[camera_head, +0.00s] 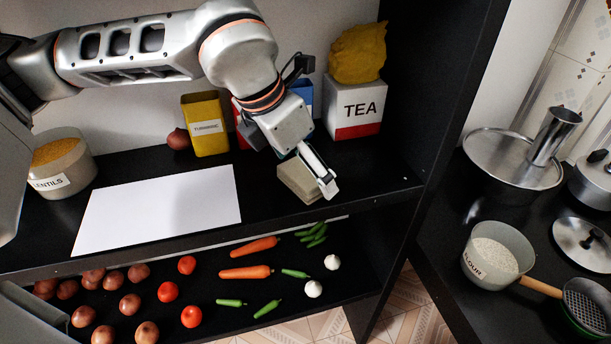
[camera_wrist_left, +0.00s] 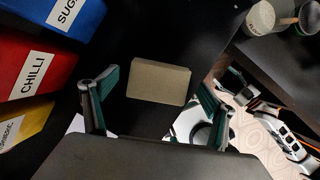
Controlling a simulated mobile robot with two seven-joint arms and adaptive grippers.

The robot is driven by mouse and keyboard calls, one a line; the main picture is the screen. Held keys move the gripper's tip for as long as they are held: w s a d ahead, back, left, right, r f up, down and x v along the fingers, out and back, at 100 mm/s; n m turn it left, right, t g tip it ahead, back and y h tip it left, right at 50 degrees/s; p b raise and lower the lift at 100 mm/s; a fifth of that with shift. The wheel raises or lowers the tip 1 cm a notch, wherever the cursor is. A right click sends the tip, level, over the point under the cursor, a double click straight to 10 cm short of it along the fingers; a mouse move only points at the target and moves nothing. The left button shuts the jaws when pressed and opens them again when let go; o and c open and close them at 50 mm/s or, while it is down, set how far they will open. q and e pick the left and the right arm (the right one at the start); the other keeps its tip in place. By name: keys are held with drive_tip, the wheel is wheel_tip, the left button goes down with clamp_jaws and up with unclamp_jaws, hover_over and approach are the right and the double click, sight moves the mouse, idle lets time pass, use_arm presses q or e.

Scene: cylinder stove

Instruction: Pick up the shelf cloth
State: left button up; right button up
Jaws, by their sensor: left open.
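The shelf cloth looks like a beige folded block (camera_head: 296,181) lying on the black upper shelf, below the tea box. In the left wrist view the cloth (camera_wrist_left: 158,82) lies ahead, between the two spread fingers and a little beyond them. My left gripper (camera_head: 316,180) is open, empty and just above the cloth, partly covering it in the head view. Its fingers (camera_wrist_left: 160,92) show apart at both sides in the wrist view. My right arm shows at the right of the wrist view, its gripper (camera_wrist_left: 238,88) small and unclear.
A tea box (camera_head: 355,107) with a yellow bag (camera_head: 358,52) stands behind the cloth. A yellow turmeric box (camera_head: 206,125), lentils jar (camera_head: 64,165) and white sheet (camera_head: 160,208) are to the left. Vegetables lie on the shelf below. A pot (camera_head: 512,172) stands at right.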

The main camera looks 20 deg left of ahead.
use_arm(q)
drive_tip(key=c, duration=1.3)
drive_tip(key=shift+o, duration=0.2)
use_arm(e)
drive_tip(key=shift+r, duration=0.1)
